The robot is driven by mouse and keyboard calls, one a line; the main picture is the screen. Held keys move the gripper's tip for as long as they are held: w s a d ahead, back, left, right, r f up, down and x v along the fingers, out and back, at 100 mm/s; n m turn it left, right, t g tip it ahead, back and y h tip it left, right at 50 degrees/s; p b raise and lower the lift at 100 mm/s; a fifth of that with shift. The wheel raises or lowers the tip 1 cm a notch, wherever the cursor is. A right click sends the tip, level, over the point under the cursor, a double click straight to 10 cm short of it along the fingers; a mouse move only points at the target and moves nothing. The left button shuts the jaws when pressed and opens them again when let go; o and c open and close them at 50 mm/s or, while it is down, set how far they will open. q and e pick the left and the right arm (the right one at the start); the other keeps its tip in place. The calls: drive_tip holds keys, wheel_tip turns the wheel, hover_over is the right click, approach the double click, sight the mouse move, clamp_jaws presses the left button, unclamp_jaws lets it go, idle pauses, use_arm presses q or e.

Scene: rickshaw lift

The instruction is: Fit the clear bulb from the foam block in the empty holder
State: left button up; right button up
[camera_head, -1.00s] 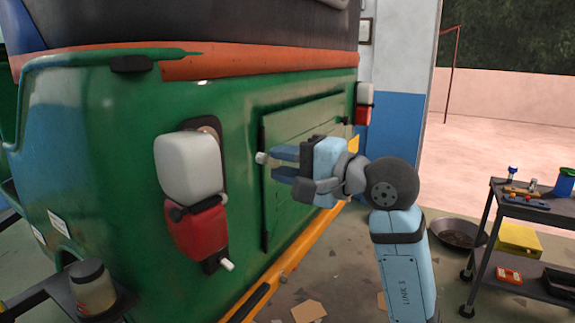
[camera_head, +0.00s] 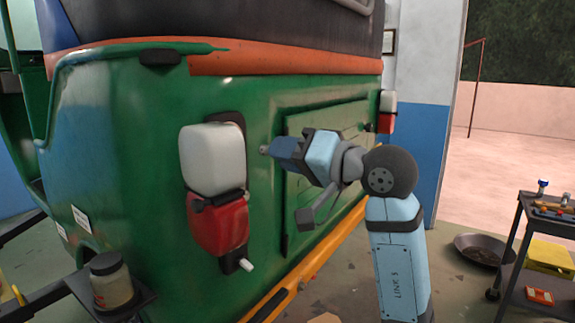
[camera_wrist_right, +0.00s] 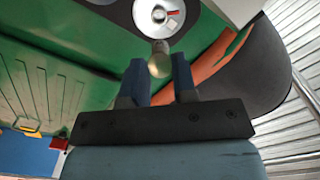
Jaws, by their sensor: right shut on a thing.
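My right gripper (camera_head: 281,149) is shut on the bulb (camera_head: 264,150), whose small tip shows just right of the near tail lamp. In the right wrist view the bulb (camera_wrist_right: 159,60) stands between the two blue fingers (camera_wrist_right: 160,78) and points at a round silver reflector (camera_wrist_right: 147,18). The bulb's far end overlaps the reflector's lower rim in that view; I cannot tell if they touch. In the head view the reflector is hidden behind the white lens (camera_head: 212,160), which stands out from its dark backing plate (camera_head: 238,122). The foam block and my left gripper are not in view.
The red lens (camera_head: 219,222) sits below the white one on the green rickshaw body (camera_head: 130,150). A jar (camera_head: 111,282) stands on a dark shelf (camera_head: 140,300) at lower left. A tool cart (camera_head: 545,215) and a round pan (camera_head: 478,250) stand at the right.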

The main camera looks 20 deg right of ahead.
sight(263, 151)
use_arm(q)
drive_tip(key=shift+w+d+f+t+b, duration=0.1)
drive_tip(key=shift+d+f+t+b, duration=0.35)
drive_tip(key=shift+b, duration=1.35)
use_arm(e)
drive_tip(key=shift+w+a+n, duration=0.45)
drive_tip(key=shift+w+a, duration=0.25)
drive_tip(key=shift+w, duration=0.25)
drive_tip(key=shift+w+a+n, duration=0.5)
drive_tip(key=shift+w+a, duration=0.2)
drive_tip(key=shift+w, duration=0.25)
drive_tip(key=shift+w+a+n, duration=0.45)
drive_tip(key=shift+w+a, duration=0.25)
drive_tip(key=shift+w, duration=0.25)
use_arm(q)
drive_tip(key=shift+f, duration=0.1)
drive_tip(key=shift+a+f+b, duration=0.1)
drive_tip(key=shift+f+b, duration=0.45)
drive_tip(key=shift+b, duration=0.05)
use_arm(e)
drive_tip(key=shift+f, duration=0.1)
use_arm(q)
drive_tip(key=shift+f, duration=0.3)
use_arm(e)
drive_tip(key=shift+w+a, duration=0.15)
use_arm(q)
drive_tip(key=shift+b, duration=0.3)
use_arm(e)
drive_tip(key=shift+w+a, duration=0.15)
drive_tip(key=shift+w, duration=0.05)
